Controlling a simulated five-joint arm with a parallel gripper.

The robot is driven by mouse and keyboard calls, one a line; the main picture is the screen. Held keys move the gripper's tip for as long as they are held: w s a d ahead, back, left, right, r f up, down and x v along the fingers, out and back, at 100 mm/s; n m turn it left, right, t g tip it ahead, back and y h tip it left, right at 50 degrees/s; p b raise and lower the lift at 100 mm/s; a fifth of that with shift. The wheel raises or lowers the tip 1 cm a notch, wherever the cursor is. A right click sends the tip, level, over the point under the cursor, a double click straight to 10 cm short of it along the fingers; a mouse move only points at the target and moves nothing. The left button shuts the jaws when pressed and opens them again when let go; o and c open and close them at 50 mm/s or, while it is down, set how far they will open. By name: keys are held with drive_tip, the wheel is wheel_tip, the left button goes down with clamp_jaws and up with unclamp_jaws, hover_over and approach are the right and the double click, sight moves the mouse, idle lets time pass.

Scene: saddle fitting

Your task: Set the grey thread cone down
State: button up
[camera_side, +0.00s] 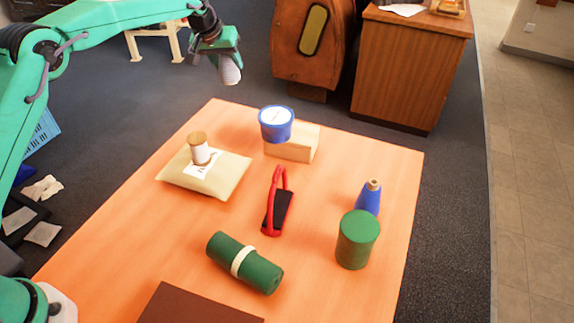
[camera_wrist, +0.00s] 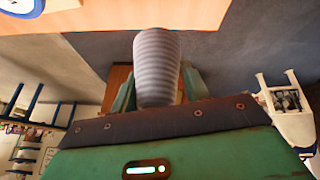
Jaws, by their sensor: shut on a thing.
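The grey thread cone (camera_wrist: 157,68) is ribbed and pale grey, and sits between the two fingers of my gripper (camera_wrist: 155,92) in the wrist view. In the side view my gripper (camera_side: 222,52) is high up, beyond the far edge of the table, with the cone (camera_side: 230,70) hanging below it, tilted. My gripper is shut on the cone. Nothing touches the cone from below. The fingertips are partly hidden behind the cone.
The far-left tabletop is bare.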

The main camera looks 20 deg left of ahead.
drive_tip(key=s+d+m, duration=0.1)
drive_tip(key=d, duration=0.4)
drive_tip(key=s+d+m+h, duration=0.1)
drive_tip(key=s+d, duration=0.1)
drive_tip(key=d, duration=0.3)
drive_tip(key=s+d, duration=0.2)
drive_tip(key=d, duration=0.3)
drive_tip(key=shift+s+d+r+m, duration=0.25)
drive_tip(key=shift+d+r+m, duration=0.1)
drive_tip(key=shift+m, duration=0.05)
drive_tip(key=s+d+m+h, duration=0.2)
drive_tip(key=s+d+m, duration=0.1)
drive_tip(key=s+d, duration=1.05)
drive_tip(key=s+d+m+g+h, duration=0.1)
drive_tip(key=s+d+m, duration=0.2)
drive_tip(key=s+d, duration=0.6)
drive_tip(key=s+d+m+g, duration=0.25)
drive_tip(key=s+d, duration=0.35)
drive_tip(key=s, duration=0.6)
drive_tip(key=shift+t, duration=0.45)
drive_tip(key=shift+s+f, duration=0.2)
drive_tip(key=shift+f, duration=2.35)
drive_tip(key=shift+s+f, duration=0.15)
drive_tip(key=shift+f, duration=2.35)
drive_tip(key=shift+s+f, duration=0.2)
drive_tip(key=shift+f, duration=2.35)
drive_tip(key=shift+f, duration=0.1)
drive_tip(key=o, duration=1)
